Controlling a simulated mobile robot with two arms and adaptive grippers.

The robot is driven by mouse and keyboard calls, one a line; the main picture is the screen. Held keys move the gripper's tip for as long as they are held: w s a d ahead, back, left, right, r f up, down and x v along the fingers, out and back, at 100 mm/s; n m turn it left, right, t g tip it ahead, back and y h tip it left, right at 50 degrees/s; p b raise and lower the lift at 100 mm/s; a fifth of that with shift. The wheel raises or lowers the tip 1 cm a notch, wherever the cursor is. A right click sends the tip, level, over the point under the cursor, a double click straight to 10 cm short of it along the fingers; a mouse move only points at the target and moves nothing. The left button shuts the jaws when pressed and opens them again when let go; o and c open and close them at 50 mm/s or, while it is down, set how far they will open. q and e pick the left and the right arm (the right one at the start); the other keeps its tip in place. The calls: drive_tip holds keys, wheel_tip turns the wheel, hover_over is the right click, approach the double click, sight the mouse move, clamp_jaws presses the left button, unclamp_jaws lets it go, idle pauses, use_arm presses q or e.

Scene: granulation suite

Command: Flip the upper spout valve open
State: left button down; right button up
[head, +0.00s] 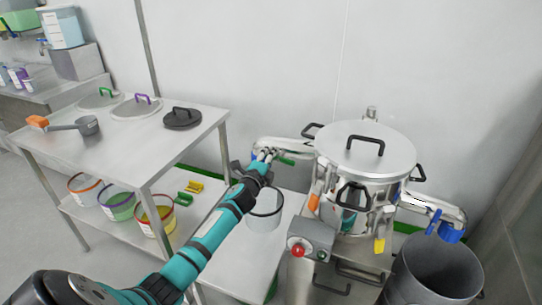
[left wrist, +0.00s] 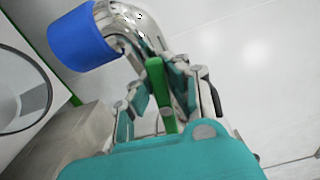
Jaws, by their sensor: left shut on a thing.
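The upper spout (head: 283,145) sticks out to the left from the steel vessel (head: 365,150). Its green valve lever (head: 287,161) shows just below the pipe. My left gripper (head: 268,156) reaches it from the lower left. In the left wrist view, the green lever (left wrist: 159,92) stands between the teal finger pads of my left gripper (left wrist: 162,88), which is shut on it. The curved steel pipe and the spout's blue collar (left wrist: 80,37) are right behind. The fingers hide part of the lever. My right gripper is not in view.
A white bucket (head: 264,215) stands below the upper spout. The lower spout with a blue lever (head: 434,219) points right, above a grey bin (head: 437,272). A control box with a red button (head: 298,251) stands in front of the vessel. A steel table (head: 70,150) is at left.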

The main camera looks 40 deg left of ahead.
use_arm(q)
drive_tip(key=shift+s+f+n, duration=0.1)
drive_tip(key=shift+f+n, duration=0.4)
drive_tip(key=shift+f, duration=0.05)
drive_tip(key=c, duration=1.3)
unclamp_jaws()
drive_tip(key=shift+r, duration=0.25)
drive_tip(key=v, duration=1.1)
drive_tip(key=shift+s+d+f, duration=0.1)
drive_tip(key=shift+s, duration=0.25)
